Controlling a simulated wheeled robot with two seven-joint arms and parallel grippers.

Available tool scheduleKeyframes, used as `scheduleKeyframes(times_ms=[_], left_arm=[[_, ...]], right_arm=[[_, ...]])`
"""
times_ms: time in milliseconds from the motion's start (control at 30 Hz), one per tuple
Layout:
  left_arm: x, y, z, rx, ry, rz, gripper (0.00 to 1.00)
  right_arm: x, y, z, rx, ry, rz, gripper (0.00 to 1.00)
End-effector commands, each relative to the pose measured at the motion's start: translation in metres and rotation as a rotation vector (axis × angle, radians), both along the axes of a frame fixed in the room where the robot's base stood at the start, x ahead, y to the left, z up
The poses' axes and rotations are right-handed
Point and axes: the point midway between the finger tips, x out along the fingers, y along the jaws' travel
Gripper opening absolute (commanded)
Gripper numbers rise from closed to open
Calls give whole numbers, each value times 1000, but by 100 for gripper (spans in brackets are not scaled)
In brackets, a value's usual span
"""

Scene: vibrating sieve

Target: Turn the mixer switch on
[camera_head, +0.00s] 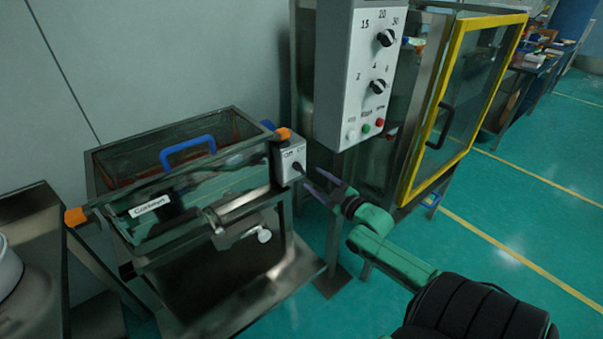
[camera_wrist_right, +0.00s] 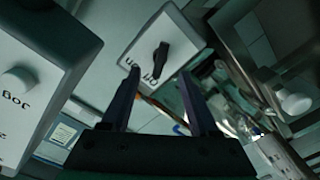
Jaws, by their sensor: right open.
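The mixer switch is a small white box (camera_head: 285,165) on the right end of the steel sieve machine, marked Off and On. Its black knob (camera_head: 298,167) faces my right gripper (camera_head: 314,180). The gripper is open and empty, with its two thin fingers pointing left toward the knob. In the right wrist view, the black knob (camera_wrist_right: 161,58) shows just beyond and between the open fingertips (camera_wrist_right: 160,76), apart from them. The wording on the box looks upside down there. My left gripper is not in view.
A grey control box (camera_head: 352,80) with dials and coloured buttons hangs above right of the switch. A yellow-framed glass door (camera_head: 465,100) stands behind my right arm. The sieve tub has a blue handle (camera_head: 187,149) and orange corner pieces. Green floor is open at right.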

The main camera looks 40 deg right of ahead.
Motion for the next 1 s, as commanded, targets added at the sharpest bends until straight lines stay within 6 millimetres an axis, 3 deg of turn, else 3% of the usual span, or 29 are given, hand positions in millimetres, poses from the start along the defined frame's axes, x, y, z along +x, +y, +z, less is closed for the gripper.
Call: scheduleKeyframes(times_ms=[100, 233, 400, 600, 667, 767, 800, 1000], left_arm=[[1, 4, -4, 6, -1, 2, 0], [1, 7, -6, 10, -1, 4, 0], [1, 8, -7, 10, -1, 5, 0], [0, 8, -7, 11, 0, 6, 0], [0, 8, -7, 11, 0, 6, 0], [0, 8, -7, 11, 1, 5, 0], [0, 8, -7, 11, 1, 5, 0], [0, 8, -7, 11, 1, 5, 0]], right_arm=[[29, 0, 1, 0, -6, -1, 61], [51, 0, 0, 0, -2, -1, 61], [62, 0, 0, 0, 1, -1, 61], [62, 0, 0, 0, 2, 0, 61], [62, 0, 0, 0, 2, 0, 42], [62, 0, 0, 0, 2, 0, 4], [62, 0, 0, 0, 2, -1, 0], [62, 0, 0, 5, 1, -1, 0]])
